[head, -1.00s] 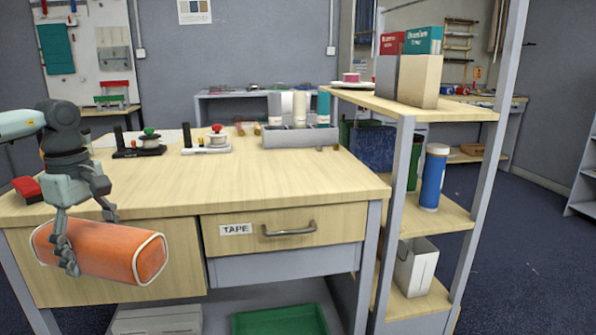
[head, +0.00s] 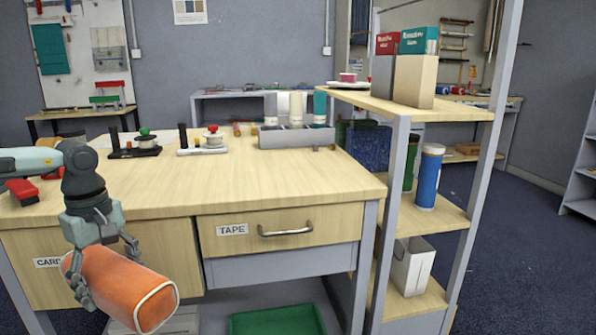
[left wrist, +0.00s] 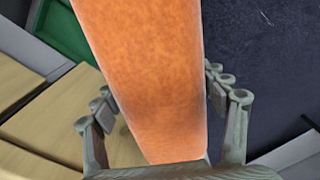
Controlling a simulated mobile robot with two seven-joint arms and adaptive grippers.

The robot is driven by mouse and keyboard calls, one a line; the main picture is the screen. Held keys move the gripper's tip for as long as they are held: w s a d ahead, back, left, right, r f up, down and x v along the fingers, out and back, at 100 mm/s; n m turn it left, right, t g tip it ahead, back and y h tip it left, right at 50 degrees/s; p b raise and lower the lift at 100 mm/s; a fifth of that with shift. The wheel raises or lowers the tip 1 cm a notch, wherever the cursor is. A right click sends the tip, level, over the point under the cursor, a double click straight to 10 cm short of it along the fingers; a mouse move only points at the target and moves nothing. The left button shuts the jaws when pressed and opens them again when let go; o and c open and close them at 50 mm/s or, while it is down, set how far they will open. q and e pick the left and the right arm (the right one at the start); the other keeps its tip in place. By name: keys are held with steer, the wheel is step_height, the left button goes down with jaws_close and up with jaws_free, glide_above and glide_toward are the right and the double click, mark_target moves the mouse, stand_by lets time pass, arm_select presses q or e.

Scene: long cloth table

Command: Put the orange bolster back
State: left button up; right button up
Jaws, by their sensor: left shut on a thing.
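The orange bolster (head: 125,287) has pale piping round its end and hangs in front of the desk's left drawer, tilted with its right end lower and nearer. My left gripper (head: 108,275) is shut on it from above, with fingers on both sides. In the left wrist view the bolster (left wrist: 150,70) runs up between the two fingers of my left gripper (left wrist: 165,110). Its far end is cut off there. My right gripper does not show in either view.
The desk (head: 270,180) has a drawer marked TAPE (head: 280,230) and a left drawer partly hidden by the bolster. A green tray (head: 278,320) lies below. A shelf unit (head: 440,215) stands at right, holding a blue bottle (head: 430,178) and a white box (head: 412,266).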

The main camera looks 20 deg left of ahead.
arm_select(q)
steer(key=w+d+f+m, duration=0.2)
steer(key=d+f+m, duration=0.15)
steer(key=d, duration=0.35)
steer(key=w+d+f+m, duration=0.3)
steer(key=d+m, duration=0.2)
steer(key=d, duration=0.2)
steer(key=w+d+r+m, duration=0.1)
steer(key=d+m, duration=0.3)
steer(key=d, duration=0.4)
steer(key=w+d+r+m, duration=0.1)
steer(key=w+d+m, duration=0.2)
steer(key=d, duration=0.4)
steer(key=shift+d+m, duration=0.4)
steer(key=shift+m, duration=0.25)
steer(key=shift+f, duration=0.1)
